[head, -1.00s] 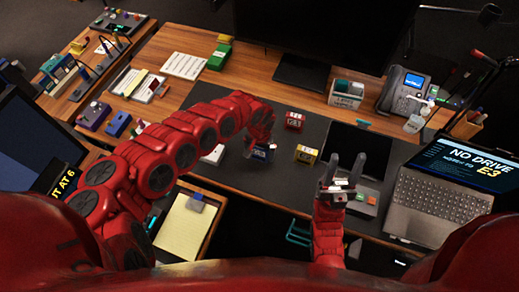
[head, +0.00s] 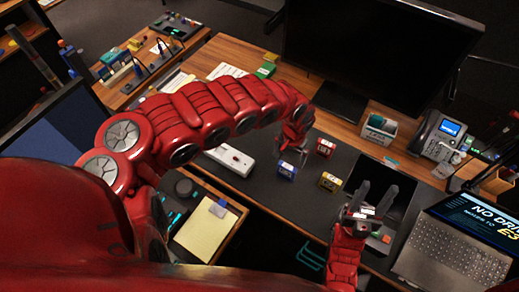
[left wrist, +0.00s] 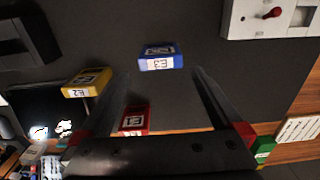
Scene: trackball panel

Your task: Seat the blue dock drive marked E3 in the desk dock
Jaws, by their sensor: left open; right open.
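The blue drive (head: 287,170) lies on the dark desk mat; its E3 label reads upside down in the left wrist view (left wrist: 161,57). My left gripper (head: 291,154) is open and empty just above and behind it in the head view. In the left wrist view the drive shows beyond and between the open fingers (left wrist: 160,78), not held. My right gripper (head: 373,198) is open and empty, fingers up, near the desk's front right. A small grey unit with green and red parts (head: 379,240) sits beside it, partly hidden; I cannot tell whether it is the dock.
The red drive E1 (head: 325,147) and yellow drive E2 (head: 330,181) lie close to the blue one. A white panel with a red knob (head: 232,159) lies left of them. A laptop (head: 455,255) stands at right, a monitor (head: 380,60) behind. Mat between is clear.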

